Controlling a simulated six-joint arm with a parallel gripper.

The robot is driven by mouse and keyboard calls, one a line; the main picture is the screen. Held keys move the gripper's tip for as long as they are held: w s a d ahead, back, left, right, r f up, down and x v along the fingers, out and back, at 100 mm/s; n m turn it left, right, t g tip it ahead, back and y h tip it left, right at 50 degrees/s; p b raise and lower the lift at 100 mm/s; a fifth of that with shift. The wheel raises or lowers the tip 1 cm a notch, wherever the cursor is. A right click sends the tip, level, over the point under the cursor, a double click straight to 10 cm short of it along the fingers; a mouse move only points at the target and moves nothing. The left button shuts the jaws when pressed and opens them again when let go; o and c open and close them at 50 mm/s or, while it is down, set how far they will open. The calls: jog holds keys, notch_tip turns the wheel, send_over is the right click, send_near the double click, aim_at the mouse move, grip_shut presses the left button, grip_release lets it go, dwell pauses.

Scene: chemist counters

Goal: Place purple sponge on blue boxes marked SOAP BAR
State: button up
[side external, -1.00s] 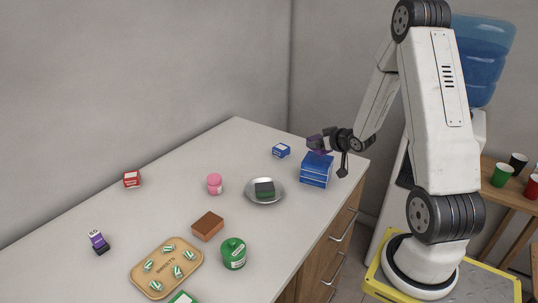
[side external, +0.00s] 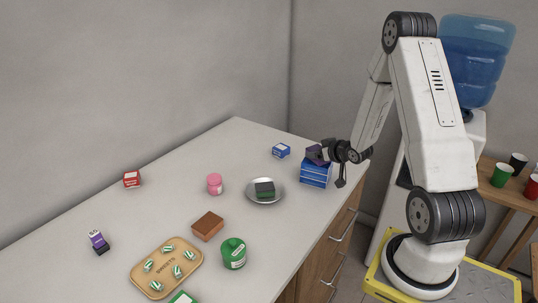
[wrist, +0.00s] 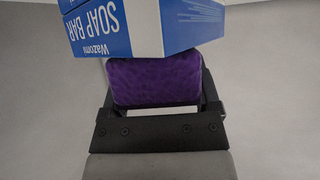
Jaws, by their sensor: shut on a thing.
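The purple sponge (side external: 316,153) is held in my gripper (side external: 328,151), at the top of the stacked blue boxes (side external: 314,174). In the wrist view the purple sponge (wrist: 155,82) fills the space between the dark fingers of my gripper (wrist: 158,92), which is shut on it. The blue and white box (wrist: 120,28) there reads SOAP BAR upside down, and its edge meets the sponge's upper edge in the picture. I cannot tell whether the sponge touches the boxes.
A metal dish (side external: 265,191) with a dark green sponge and a small blue box (side external: 281,151) stand left of the stack. A brown block (side external: 208,226), green jar (side external: 233,253), pink jar (side external: 214,184) and sweets tray (side external: 167,270) lie farther left. The counter's edge is close right of the stack.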

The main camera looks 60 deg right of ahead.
jog(key=o, duration=1.1)
jog(key=shift+o, duration=0.2)
jog(key=shift+r, duration=0.1)
jog(key=shift+s+a+r, duration=0.1)
jog(key=shift+s+r, duration=0.15)
jog(key=shift+s, duration=0.1)
jog(key=v, duration=1.1)
jog(key=shift+w+a, duration=0.1)
jog(key=shift+a, duration=0.1)
jog(key=w+a+n+g+y, duration=0.2)
jog(key=w+a+g, duration=0.25)
jog(key=a, duration=0.75)
jog(key=s+a+n+g+y, duration=0.2)
jog(key=s+a+g, duration=0.1)
jog(key=a, duration=1.3)
jog(key=shift+n+g+y, duration=0.3)
jog(key=shift+g, duration=0.35)
